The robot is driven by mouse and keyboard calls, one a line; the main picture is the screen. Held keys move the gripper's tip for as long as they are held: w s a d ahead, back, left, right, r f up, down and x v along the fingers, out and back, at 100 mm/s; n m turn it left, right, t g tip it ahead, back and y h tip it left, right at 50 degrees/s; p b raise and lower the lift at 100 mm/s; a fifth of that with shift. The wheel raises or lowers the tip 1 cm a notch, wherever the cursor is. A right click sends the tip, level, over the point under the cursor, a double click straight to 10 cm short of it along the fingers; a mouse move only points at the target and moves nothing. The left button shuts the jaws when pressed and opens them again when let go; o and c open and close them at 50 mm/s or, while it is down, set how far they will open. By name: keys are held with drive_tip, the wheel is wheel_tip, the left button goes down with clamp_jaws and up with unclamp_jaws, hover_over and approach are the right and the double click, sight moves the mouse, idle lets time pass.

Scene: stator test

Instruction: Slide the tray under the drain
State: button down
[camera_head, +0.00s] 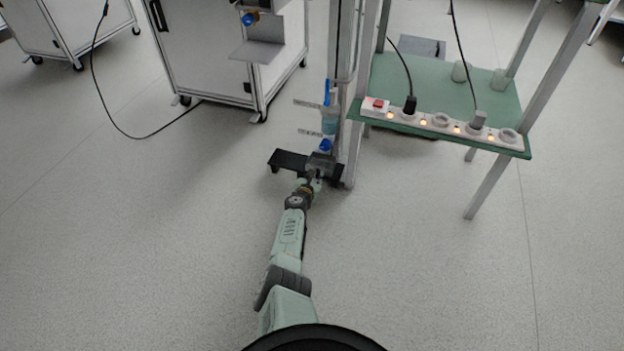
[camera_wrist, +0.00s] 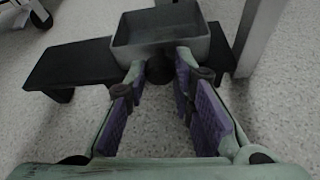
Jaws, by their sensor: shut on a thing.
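The tray (camera_wrist: 160,46) is a small grey open box with a dark round knob (camera_wrist: 159,71) on its near side. It rests on a low black bench (camera_wrist: 72,66) and also shows in the head view (camera_head: 320,160). My gripper (camera_wrist: 158,78) is shut on the knob, with a purple-padded finger on either side. In the head view my gripper (camera_head: 312,180) is at the tray's near side. A blue drain fitting (camera_head: 325,145) hangs below a clear bottle of bluish liquid (camera_head: 329,119). It appears just above the tray's far side; exact alignment is unclear.
A metal frame post (camera_wrist: 256,36) stands close to the tray's right, also in the head view (camera_head: 355,150). A green shelf (camera_head: 440,85) with a power strip (camera_head: 440,122) is at right. A grey cabinet (camera_head: 205,50) stands behind left.

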sight(325, 174)
drive_tip(key=shift+s+d, duration=0.2)
drive_tip(key=shift+d, duration=0.5)
drive_tip(key=shift+s+d, duration=0.15)
drive_tip(key=shift+d, duration=0.5)
drive_tip(key=c, duration=1.4)
unclamp_jaws()
drive_tip(key=shift+d, duration=0.15)
drive_tip(key=shift+o, duration=0.2)
